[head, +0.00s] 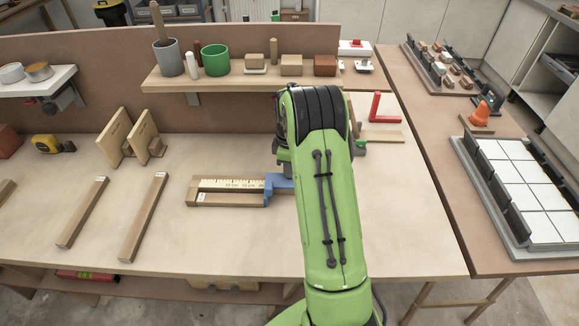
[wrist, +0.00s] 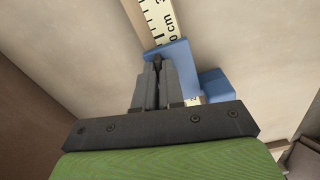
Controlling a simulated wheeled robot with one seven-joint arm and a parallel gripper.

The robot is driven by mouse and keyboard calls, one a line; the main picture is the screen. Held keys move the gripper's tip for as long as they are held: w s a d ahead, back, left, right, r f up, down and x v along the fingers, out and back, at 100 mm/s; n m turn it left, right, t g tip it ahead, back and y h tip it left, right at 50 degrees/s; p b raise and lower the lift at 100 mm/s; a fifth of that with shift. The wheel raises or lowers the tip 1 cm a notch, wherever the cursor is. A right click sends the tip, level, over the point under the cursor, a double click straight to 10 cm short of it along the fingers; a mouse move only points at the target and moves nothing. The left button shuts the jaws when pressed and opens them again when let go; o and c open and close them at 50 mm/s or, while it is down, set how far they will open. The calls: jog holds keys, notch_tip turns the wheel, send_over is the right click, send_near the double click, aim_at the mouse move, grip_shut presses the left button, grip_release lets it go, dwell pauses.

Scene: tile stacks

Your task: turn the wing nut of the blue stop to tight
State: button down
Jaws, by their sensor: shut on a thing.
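The blue stop (head: 280,184) sits at the right end of the ruler (head: 240,184) on the bench, and my arm hides part of it. In the wrist view the blue stop (wrist: 181,62) lies under my gripper (wrist: 157,72), across the ruler (wrist: 160,18). The gripper's two grey fingers are close together over the stop. They are shut on a small dark piece, the wing nut (wrist: 158,60), of which only a little shows. How far the nut is turned cannot be seen. In the head view my arm covers most of the gripper.
Two wooden strips (head: 143,217) lie left of the ruler, with upright wooden pieces (head: 115,137) behind them. A shelf (head: 240,78) with cups and blocks stands at the back. A red square (head: 378,107) lies back right. The bench front is clear.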

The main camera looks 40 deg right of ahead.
jog(key=m+p, duration=0.1)
jog(key=m, duration=0.3)
jog(key=shift+r+m, duration=0.1)
jog(key=shift+m, duration=0.2)
jog(key=m, duration=0.3)
jog(key=shift+m, duration=0.3)
jog(key=m+p, duration=0.1)
jog(key=m, duration=0.6)
jog(key=shift+w, duration=0.1)
jog(key=c, duration=1.2)
grip_release()
jog(key=shift+c, duration=0.2)
